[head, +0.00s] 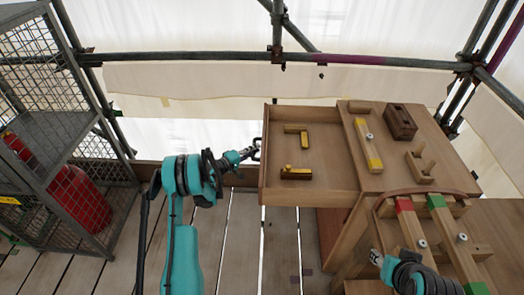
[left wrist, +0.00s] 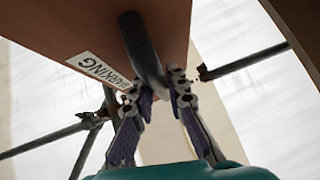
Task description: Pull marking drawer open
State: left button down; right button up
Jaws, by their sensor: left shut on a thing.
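The marking drawer (head: 310,190) stands pulled out from the left side of the wooden bench, its inside showing. Several yellow-and-wood tools lie in it, among them one near its front wall (head: 296,173). Its front carries a MARKING label (left wrist: 97,70) and a dark bar handle (left wrist: 141,45). My left gripper (head: 254,150) is at the drawer front, shut on the handle; its fingers (left wrist: 157,88) sit on either side of the bar in the left wrist view. My right gripper (head: 377,258) is low at the right by the bench; its jaws are too small to read.
The bench top holds a yellow-ended wooden bar (head: 368,145), a dark brown block (head: 400,121) and a small wooden piece (head: 420,167). Red- and green-ended bars (head: 411,222) lie at the lower right. A wire cage (head: 60,120) with red cylinders stands left. Plank floor (head: 238,250) is free below the drawer.

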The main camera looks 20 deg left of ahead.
pick_arm(q)
jog(key=shift+s+a, duration=0.1)
jog(key=shift+a, duration=0.1)
jog(key=c, duration=1.5)
grip_release()
jog(key=v, duration=1.2)
